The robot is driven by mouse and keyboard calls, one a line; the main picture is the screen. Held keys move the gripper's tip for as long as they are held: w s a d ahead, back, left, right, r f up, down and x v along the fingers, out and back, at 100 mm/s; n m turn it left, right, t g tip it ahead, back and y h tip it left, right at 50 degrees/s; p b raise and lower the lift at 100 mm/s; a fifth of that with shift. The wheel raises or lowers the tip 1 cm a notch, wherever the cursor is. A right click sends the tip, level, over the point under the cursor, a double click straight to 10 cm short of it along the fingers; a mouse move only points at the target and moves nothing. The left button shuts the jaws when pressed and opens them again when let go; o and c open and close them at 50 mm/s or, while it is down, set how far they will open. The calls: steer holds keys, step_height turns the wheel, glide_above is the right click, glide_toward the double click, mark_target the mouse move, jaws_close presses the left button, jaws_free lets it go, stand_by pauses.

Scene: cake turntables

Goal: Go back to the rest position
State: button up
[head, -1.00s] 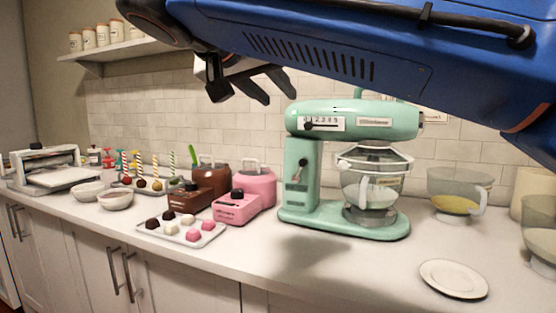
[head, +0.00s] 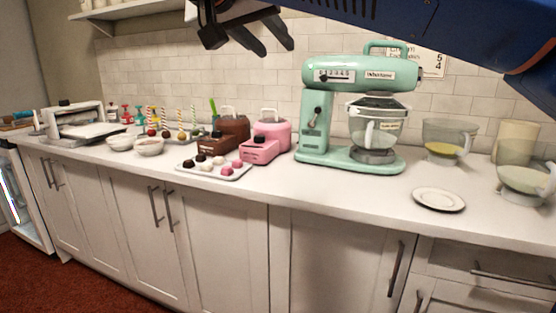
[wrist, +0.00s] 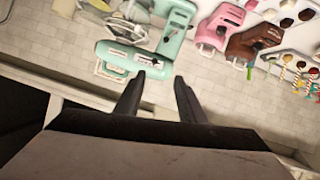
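My gripper (head: 262,40) is at the top of the head view, left of the mint-green mixer and above the counter. Its two dark fingers are spread apart with nothing between them. In the wrist view my gripper (wrist: 158,88) also shows two separated fingers and empty space between them. My blue arm crosses the top right of the head view. The mixer (head: 315,120) stands on the counter (head: 330,190) with a clear bowl (head: 375,128) in it; it also shows in the wrist view (wrist: 130,55).
A shelf (head: 125,12) is at upper left. Red floor is clear.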

steer(key=d+f+n+g+y, duration=0.2)
steer(key=d+f+n+g, duration=0.25)
steer(key=d+f, duration=1.7)
steer(key=s+d+f+g+y, duration=0.1)
steer(key=s+d+f, duration=0.2)
steer(key=s+f, duration=0.3)
steer(key=s+d+f+m+g+y, duration=0.1)
steer(key=s+d+f, duration=0.2)
steer(key=f, duration=1)
steer(key=s+d+f+g+y, duration=0.1)
steer(key=s+d+f+y, duration=0.1)
steer(key=s+f, duration=0.6)
steer(key=shift+s+d+f, duration=0.35)
steer(key=shift+d+f, duration=0.1)
steer(key=shift+f, duration=0.35)
